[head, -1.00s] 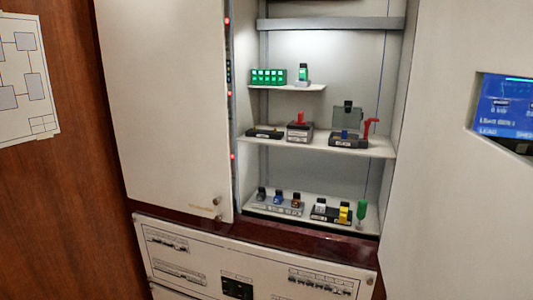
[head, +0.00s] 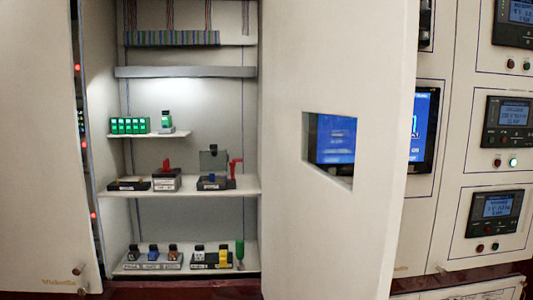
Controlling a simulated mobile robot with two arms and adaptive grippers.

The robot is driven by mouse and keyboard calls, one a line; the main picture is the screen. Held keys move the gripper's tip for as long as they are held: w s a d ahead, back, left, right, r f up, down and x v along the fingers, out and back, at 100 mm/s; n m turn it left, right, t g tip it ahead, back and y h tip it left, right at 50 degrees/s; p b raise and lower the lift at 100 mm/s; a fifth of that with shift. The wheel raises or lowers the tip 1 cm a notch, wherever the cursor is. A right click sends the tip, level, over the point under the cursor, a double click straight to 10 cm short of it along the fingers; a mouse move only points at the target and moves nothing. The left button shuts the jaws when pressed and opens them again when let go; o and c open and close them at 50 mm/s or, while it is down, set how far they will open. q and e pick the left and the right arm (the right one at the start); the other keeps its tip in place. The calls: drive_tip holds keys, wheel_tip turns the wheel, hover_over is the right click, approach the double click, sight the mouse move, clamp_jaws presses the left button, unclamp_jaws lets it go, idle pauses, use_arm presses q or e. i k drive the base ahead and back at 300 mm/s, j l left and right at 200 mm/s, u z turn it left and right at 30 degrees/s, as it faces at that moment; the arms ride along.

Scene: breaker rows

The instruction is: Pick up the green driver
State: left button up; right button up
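The green driver (head: 240,250) stands upright on the bottom shelf of the open cabinet, at its right end near the cabinet's right side. It has a green handle at the top, and its lower end is too small to make out clearly. It is just right of a dark block that carries a yellow piece (head: 223,258). Neither of my grippers shows in the head view.
The bottom shelf (head: 190,268) also holds several small switches on blocks. The middle shelf (head: 195,191) holds devices with red and blue parts; the top shelf (head: 120,138) holds green modules. An open door (head: 340,230) stands right of the cabinet, another panel (head: 40,150) left.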

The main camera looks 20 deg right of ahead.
sight(240, 253)
drive_tip(key=k+l, duration=0.1)
drive_tip(key=l, duration=0.55)
drive_tip(key=k+l+z, duration=0.15)
drive_tip(key=l, duration=0.5)
drive_tip(key=j+z, duration=0.5)
drive_tip(key=j, duration=1)
